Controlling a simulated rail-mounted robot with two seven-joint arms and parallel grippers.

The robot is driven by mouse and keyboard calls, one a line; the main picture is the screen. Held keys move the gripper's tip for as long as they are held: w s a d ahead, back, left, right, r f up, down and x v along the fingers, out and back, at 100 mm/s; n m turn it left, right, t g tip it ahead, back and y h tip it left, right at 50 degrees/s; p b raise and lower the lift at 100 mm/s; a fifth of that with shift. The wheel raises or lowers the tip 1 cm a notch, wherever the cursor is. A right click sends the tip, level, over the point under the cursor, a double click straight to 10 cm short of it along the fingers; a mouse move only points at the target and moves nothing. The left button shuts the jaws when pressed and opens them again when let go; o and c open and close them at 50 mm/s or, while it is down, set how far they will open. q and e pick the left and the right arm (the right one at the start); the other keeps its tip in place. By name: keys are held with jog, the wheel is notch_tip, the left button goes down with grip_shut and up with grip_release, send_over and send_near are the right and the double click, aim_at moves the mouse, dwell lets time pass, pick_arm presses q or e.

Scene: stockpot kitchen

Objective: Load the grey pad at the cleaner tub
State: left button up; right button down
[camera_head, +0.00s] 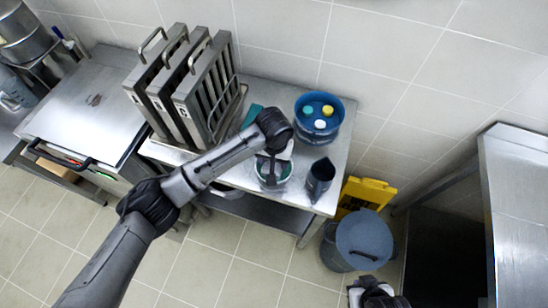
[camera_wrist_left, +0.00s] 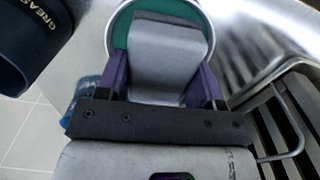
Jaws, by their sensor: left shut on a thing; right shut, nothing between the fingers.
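The cleaner tub (camera_head: 286,183) is a small round tub with green inside, standing on the steel table. In the left wrist view its pale rim (camera_wrist_left: 211,35) surrounds a green surface. My left gripper (camera_head: 271,172) points down over the tub and is shut on the grey pad (camera_wrist_left: 165,60), a grey block with a dark far edge. The pad overlaps the green; whether it touches it I cannot tell. The gripper hides part of the tub. My right gripper (camera_head: 371,294) is shut and empty at the bottom of the head view, away from the table.
A dark grease container (camera_head: 320,178) stands just right of the tub, also in the left wrist view (camera_wrist_left: 30,40). A blue bucket (camera_head: 318,132) with coloured tops is behind. Upright metal filters (camera_head: 190,90) stand left. A lidded bin (camera_head: 365,240) and yellow sign (camera_head: 366,192) are on the floor.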

pick_arm(q)
jog(key=shift+f, duration=0.45)
dwell(0.4)
dwell(0.6)
dwell(0.6)
jog(key=shift+f+p, duration=0.1)
jog(key=shift+p, duration=0.4)
dwell(0.4)
dwell(0.7)
jog(key=shift+f, duration=0.1)
dwell(0.4)
jog(key=shift+p, duration=0.35)
